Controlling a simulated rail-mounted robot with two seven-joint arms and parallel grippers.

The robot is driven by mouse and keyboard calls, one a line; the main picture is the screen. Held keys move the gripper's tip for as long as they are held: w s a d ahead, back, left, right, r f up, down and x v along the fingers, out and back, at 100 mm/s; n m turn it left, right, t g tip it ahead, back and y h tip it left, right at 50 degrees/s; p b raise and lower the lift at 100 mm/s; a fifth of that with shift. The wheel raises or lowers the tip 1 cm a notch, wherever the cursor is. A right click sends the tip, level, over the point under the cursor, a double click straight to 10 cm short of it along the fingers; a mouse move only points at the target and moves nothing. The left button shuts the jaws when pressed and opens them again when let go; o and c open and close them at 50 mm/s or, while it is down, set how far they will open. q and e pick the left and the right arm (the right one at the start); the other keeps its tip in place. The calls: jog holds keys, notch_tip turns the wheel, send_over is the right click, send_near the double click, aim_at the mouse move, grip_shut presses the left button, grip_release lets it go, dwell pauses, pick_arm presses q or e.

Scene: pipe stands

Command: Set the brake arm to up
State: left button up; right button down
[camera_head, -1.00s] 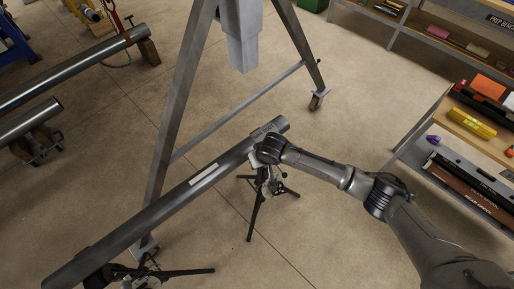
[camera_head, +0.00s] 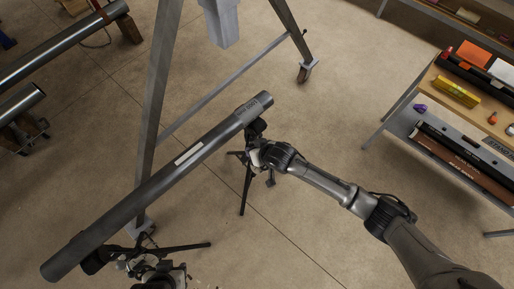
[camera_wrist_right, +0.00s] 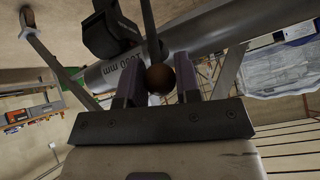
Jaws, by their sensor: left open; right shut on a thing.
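A grey pipe (camera_head: 150,195) rests across two black tripod stands. The far stand (camera_head: 246,190) has its black head under the pipe's upper-right end. My right gripper (camera_head: 256,153) is beside that head. In the right wrist view, the right gripper (camera_wrist_right: 160,85) is shut on the dark ball knob (camera_wrist_right: 160,78) of the brake arm (camera_wrist_right: 148,30), a thin rod running from the knob toward the stand head (camera_wrist_right: 110,30). The brake arm cannot be made out in the head view. My left gripper (camera_head: 130,265) is open beside the near stand (camera_head: 185,246), partly hidden among its parts.
A grey A-frame (camera_head: 157,110) on casters stands behind the pipe. A shelf bench (camera_head: 420,85) with boxes and tools is at the right. More pipes (camera_head: 60,50) lie on supports at the upper left.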

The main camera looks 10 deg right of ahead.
jog(key=c, duration=1.3)
grip_release()
jog(key=o, duration=0.5)
jog(key=shift+s, duration=0.1)
jog(key=p+v, duration=0.1)
jog(key=v, duration=1.2)
jog(key=shift+s+d+r, duration=0.15)
jog(key=shift+d+r, duration=0.1)
jog(key=shift+r, duration=0.05)
